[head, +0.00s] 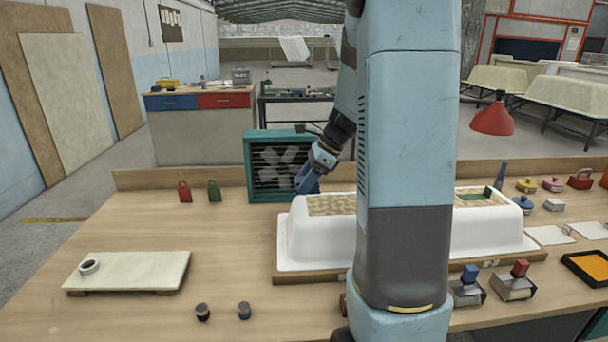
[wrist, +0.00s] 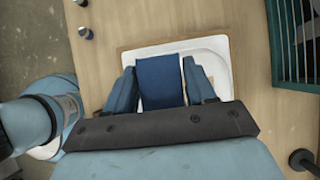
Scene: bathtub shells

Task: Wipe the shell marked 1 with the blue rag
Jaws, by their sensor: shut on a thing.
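My gripper (head: 308,180) is shut on the blue rag (wrist: 160,80), which hangs between its two fingers in the wrist view. In the head view the gripper is over the back left of a white shell (head: 298,240) with a beige, patterned inside. Whether the rag touches the shell cannot be told. In the wrist view a white shell (wrist: 217,50) lies behind the rag. My arm hides the middle of the shell area in the head view. White shell surface also shows right of the arm (head: 500,238), with a small front label too unclear to read.
A teal slatted box (head: 249,170) stands close behind the gripper. A pale board (head: 140,268) with a small ring lies at left. Two small jars (head: 244,310) stand in front. Blue-handled and red-handled tools (head: 515,287) and an orange-filled tray (head: 592,268) are at right. The left bench is mostly clear.

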